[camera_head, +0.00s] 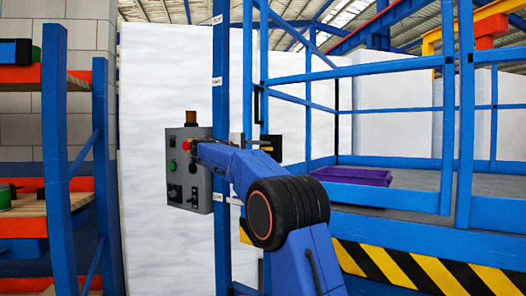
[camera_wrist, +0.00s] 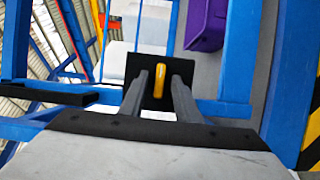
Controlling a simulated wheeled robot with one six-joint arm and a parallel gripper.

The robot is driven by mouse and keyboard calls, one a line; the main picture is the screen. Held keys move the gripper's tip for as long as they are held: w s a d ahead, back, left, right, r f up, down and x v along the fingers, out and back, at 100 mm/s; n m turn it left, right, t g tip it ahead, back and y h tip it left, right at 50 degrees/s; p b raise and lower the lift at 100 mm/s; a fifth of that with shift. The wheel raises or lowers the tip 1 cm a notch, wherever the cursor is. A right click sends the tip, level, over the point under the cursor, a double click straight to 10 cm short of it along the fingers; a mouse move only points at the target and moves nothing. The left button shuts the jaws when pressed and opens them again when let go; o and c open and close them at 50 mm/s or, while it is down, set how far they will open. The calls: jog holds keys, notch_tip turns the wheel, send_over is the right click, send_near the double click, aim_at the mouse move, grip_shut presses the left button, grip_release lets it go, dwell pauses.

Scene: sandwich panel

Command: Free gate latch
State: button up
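The gate latch appears in the wrist view as a yellow handle (camera_wrist: 160,77) in front of a black plate (camera_wrist: 138,66). My gripper (camera_wrist: 161,84) is open, its two grey fingers pointing at the plate. The yellow handle lies between the fingers, with a gap visible towards their bases. I cannot tell whether a fingertip touches it. In the head view the black plate (camera_head: 272,147) is on the blue gate frame, just above my arm. My arm largely hides the gripper there.
A grey control box (camera_head: 181,172) with buttons is on a blue post left of the gate. A purple tray (camera_head: 352,177) sits on the platform behind the blue rails. A blue and orange shelf (camera_head: 55,150) stands at the left. Striped edging (camera_head: 400,268) runs along the platform front.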

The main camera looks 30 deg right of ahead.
jog(key=s+a, duration=0.2)
jog(key=a, duration=1.5)
jog(key=shift+a, duration=0.15)
jog(key=s+d+f+n+t+y, duration=0.1)
jog(key=s+d+f+y, duration=0.25)
jog(key=s+f, duration=0.6)
jog(key=s+d+f+n+t+y, duration=0.1)
jog(key=s+d+f+y, duration=0.35)
jog(key=s, duration=0.85)
jog(key=s+a+f+m+y, duration=0.1)
jog(key=s+a+f+y, duration=0.2)
jog(key=s+f, duration=0.6)
jog(key=s+a+f+m+y, duration=0.1)
jog(key=s+a+f+y, duration=0.2)
jog(key=s+f, duration=0.7)
jog(key=s+a+f+m+t+y, duration=0.1)
jog(key=s+a+f+y, duration=0.3)
jog(key=s+f, duration=0.5)
jog(key=shift+s+a+f, duration=0.4)
jog(key=shift+a+f, duration=0.5)
jog(key=shift+a, duration=0.3)
